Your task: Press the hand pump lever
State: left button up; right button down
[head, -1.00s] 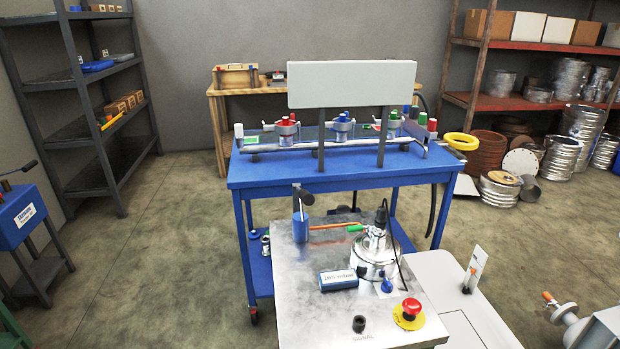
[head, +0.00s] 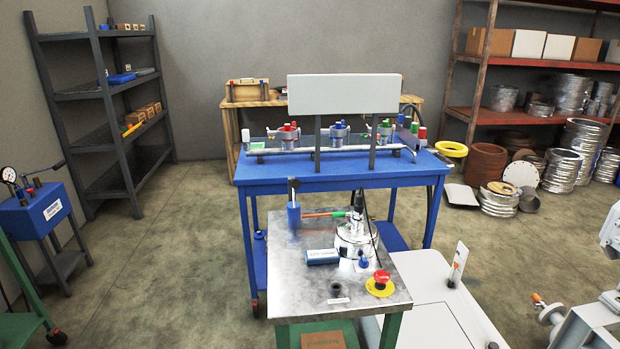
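At the left, a blue box unit (head: 42,212) stands on a dark stand, with a round dial gauge (head: 9,175) on top. A dark lever (head: 50,169) with a thicker end slants up to the right from it; this looks like the hand pump lever. The label on the box is too small to read. A blue upright cylinder (head: 294,215) with a dark-topped rod stands on the metal-topped table; I cannot tell if it is also a pump. Neither of my grippers is in view, and nothing touches the lever.
The metal-topped table (head: 305,265) holds a silver round vessel (head: 356,240) and a red button (head: 381,277). Behind it stands a blue bench (head: 280,175). A dark shelf (head: 95,95) stands back left. Open floor (head: 165,240) lies between the blue unit and the tables.

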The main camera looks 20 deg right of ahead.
aim_at(296, 183)
jog(key=u, duration=1.1)
jog(key=i, duration=0.9)
jog(key=z, duration=1.95)
